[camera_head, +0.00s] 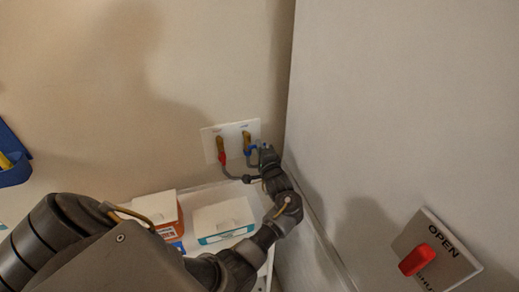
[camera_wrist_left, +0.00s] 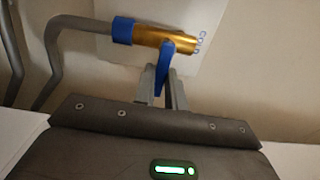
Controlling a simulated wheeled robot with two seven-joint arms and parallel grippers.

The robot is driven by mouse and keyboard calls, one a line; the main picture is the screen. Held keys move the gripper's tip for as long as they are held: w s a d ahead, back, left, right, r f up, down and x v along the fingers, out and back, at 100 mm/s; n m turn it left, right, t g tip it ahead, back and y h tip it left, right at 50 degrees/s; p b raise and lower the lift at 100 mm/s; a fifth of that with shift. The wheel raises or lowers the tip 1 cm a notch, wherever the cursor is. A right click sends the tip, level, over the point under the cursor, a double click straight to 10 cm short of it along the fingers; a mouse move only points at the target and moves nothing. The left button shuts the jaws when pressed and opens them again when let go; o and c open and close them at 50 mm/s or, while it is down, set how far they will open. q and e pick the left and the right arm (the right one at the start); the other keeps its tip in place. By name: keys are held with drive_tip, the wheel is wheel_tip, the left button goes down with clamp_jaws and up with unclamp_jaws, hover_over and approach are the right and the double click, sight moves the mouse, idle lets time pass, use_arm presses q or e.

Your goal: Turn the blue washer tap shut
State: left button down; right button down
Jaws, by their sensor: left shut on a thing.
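The blue washer tap (camera_head: 247,139) is on a white wall plate, with a brass body and a blue collar. In the left wrist view the brass body (camera_wrist_left: 150,35) lies roughly level, and its blue lever (camera_wrist_left: 163,68) hangs down, slightly tilted, between the finger tips. My left gripper (camera_head: 264,152) is at the plate's lower right, and its fingers (camera_wrist_left: 162,84) are shut on the blue lever. The fingers hide part of the lever in the head view. My right gripper is in neither view.
A red tap (camera_head: 221,150) sits just left of the blue one, with grey hoses below. Boxes, one orange (camera_head: 168,214) and one white-and-blue (camera_head: 223,220), stand on a white surface under my arm. A grey panel rises close on the right, bearing a red OPEN/SHUT handle (camera_head: 417,259).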

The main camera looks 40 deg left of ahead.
use_arm(q)
drive_tip(key=shift+s+f, duration=0.15)
drive_tip(key=shift+f, duration=0.1)
idle(0.3)
drive_tip(key=c, duration=1.7)
unclamp_jaws()
drive_tip(key=shift+c, duration=0.2)
drive_tip(key=shift+o, duration=1.2)
drive_tip(key=shift+s+r, duration=0.1)
drive_tip(key=shift+r, duration=0.05)
drive_tip(key=shift+o, duration=0.3)
drive_tip(key=shift+r, duration=0.1)
